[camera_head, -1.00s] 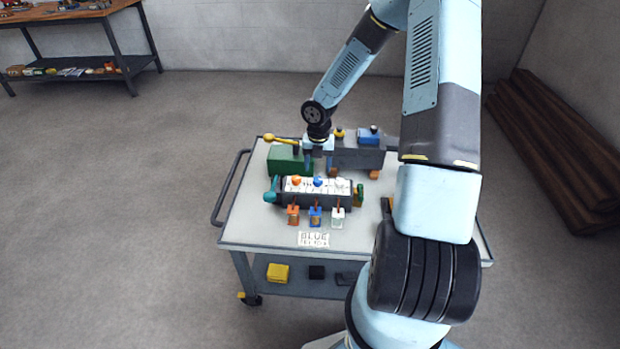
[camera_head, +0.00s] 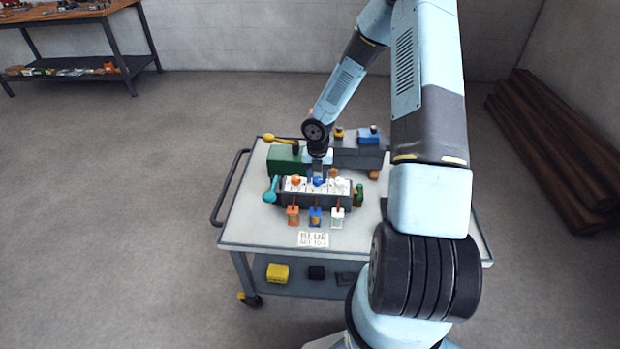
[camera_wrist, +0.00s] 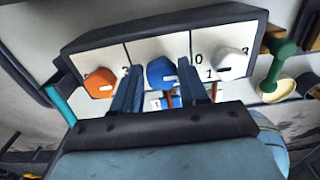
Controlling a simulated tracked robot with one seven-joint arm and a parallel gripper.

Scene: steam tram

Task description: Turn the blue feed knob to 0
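The blue feed knob (camera_wrist: 162,73) sits in the middle of a white-faced panel (camera_wrist: 150,47) in the wrist view, with a white pointer mark towards its lower right. The number it points to cannot be read. My gripper (camera_wrist: 160,84) is open, with one finger on each side of the blue knob; contact is not clear. In the head view my gripper (camera_head: 319,173) is right over the blue knob (camera_head: 318,183), partly covering the panel's middle. A card (camera_head: 312,239) in front reads BLUE; its lower line is too small to read surely.
An orange knob (camera_wrist: 100,82) and a white knob (camera_wrist: 232,63) flank the blue one closely. A teal lever (camera_head: 270,190) and a green handle (camera_head: 359,192) stand at the panel's ends. A green block (camera_head: 283,160) stands behind.

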